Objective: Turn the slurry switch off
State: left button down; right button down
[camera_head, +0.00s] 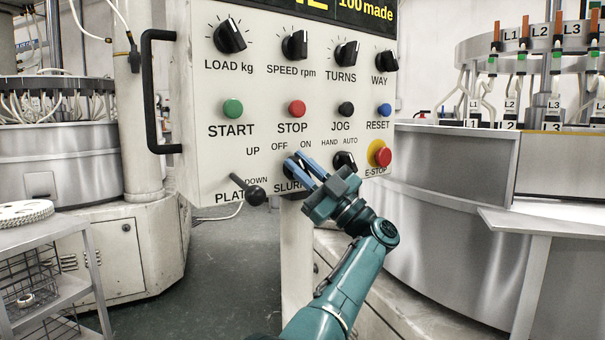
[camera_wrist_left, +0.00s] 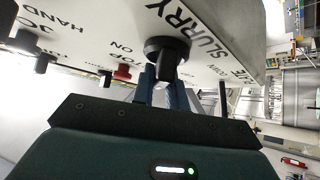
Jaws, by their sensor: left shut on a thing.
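The control panel (camera_head: 262,95) carries the slurry switch (camera_head: 289,164), a black rotary knob under the OFF and ON labels. Its SLURRY label is partly hidden by my gripper. My left gripper (camera_head: 303,164) is at the knob with its blue fingers shut on it. In the left wrist view the black slurry switch (camera_wrist_left: 166,52) stands out from the panel (camera_wrist_left: 215,68), with the gripper's fingers (camera_wrist_left: 163,85) around its grip. Which mark the knob points to cannot be told. My right gripper is in neither view.
A HAND/AUTO knob (camera_head: 344,161) and a red E-STOP button (camera_head: 382,156) lie close on the right. The black PLATE lever (camera_head: 256,194) is to the left. A black handle (camera_head: 151,92) runs along the panel's left edge. Open floor (camera_head: 231,265) shows below left.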

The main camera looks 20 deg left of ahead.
pick_arm(q)
jog(key=shift+a+f, duration=0.1)
jog(key=shift+f, duration=0.1)
dwell(0.3)
jog(key=c, duration=1.5)
grip_release()
jog(key=shift+w, duration=0.1)
jog(key=shift+o, duration=0.5)
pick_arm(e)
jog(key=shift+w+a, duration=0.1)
